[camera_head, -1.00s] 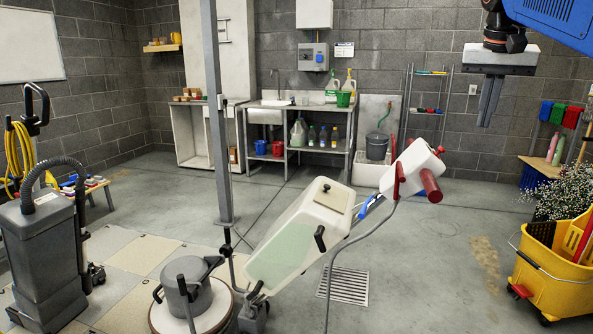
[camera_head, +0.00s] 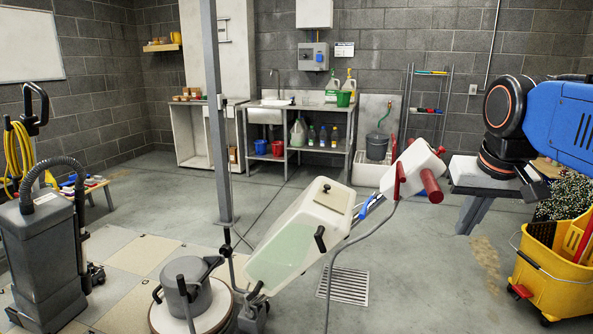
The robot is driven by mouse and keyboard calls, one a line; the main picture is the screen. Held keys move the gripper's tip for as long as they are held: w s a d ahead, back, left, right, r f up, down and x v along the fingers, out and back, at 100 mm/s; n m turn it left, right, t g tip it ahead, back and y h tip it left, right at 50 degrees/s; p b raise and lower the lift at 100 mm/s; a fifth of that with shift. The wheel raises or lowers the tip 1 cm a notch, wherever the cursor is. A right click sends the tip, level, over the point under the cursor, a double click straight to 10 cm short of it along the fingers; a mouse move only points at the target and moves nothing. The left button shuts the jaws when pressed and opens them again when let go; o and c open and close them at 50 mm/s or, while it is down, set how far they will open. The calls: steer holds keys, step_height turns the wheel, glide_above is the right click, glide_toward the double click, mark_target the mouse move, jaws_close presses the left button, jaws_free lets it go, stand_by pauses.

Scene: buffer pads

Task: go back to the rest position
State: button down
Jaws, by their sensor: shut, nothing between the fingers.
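My gripper (camera_head: 466,229) is at the right of the head view, at the end of my blue arm. Its two grey fingers are together and point down and to the left, with nothing between them. It hangs in the air just right of the red grips (camera_head: 431,186) of the floor machine, apart from them in the picture. The white and grey gripper body hides part of the back wall and the things behind it.
The floor machine (camera_head: 290,245) with its pale tank stands in the middle. A yellow mop bucket (camera_head: 555,275) stands at the lower right, below my arm. A grey vacuum (camera_head: 40,250) is at the left. Bare floor shows around the drain grate (camera_head: 348,286).

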steer(key=s+a+f+n, duration=0.1)
steer(key=s+a+f, duration=0.1)
steer(key=s+f, duration=0.4)
steer(key=s+a+f+n, duration=0.1)
steer(key=s+f, duration=0.5)
steer(key=f, duration=0.6)
steer(key=shift+a+f+y, duration=0.4)
steer(key=shift+a, duration=0.1)
